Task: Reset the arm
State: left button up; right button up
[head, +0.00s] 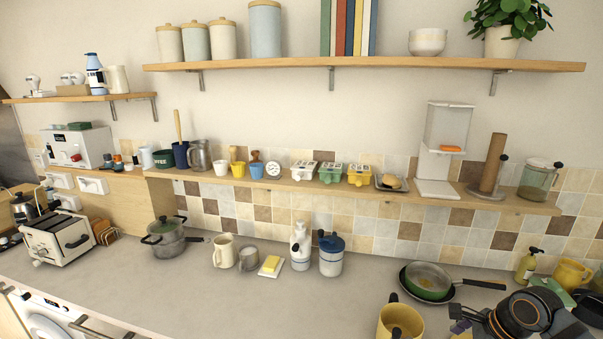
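My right arm comes in at the bottom right corner, black with an orange ring. Its gripper (462,318) points left, low over the counter, small and partly cut off by the lower edge; I cannot tell how far its fingers are apart. I see nothing clearly held in it. My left arm and gripper are not in view. A large yellow mug (392,318) stands left of the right gripper, cut off by the lower edge. A cream mug (224,252) and a grey mug (249,259) stand mid-counter. Another yellow mug (570,273) stands at the right.
A frying pan (428,281) lies behind the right gripper. A soap bottle (526,267) stands at the right. A butter dish (271,266), jars (331,256), a pot (165,240) and a toaster (58,238) stand further left. The front middle counter is clear. Loaded shelves (360,62) hang above.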

jog(key=s+a+f+n+h, duration=0.2)
jog(key=s+a+f+n, duration=0.7)
jog(key=n, duration=0.6)
jog(key=s+a+n+h, duration=0.2)
jog(key=s+n, duration=0.5)
jog(key=n, duration=0.2)
jog(key=s+d+f+b, duration=0.15)
jog(key=f+b, duration=0.25)
jog(key=f, duration=1.3)
jog(key=d+f+b, duration=0.2)
jog(key=f+b, duration=0.1)
jog(key=f, duration=1.3)
pick_arm(q)
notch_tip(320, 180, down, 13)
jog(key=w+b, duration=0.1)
jog(key=b, duration=0.4)
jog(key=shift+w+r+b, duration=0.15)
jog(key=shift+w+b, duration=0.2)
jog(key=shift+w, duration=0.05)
pick_arm(e)
jog(key=s+f+g, duration=0.2)
jog(key=s+f, duration=1.7)
jog(key=f, duration=0.3)
jog(key=shift+d+f+m, duration=0.3)
jog(key=shift+d+f, duration=0.05)
jog(key=shift+f, duration=0.05)
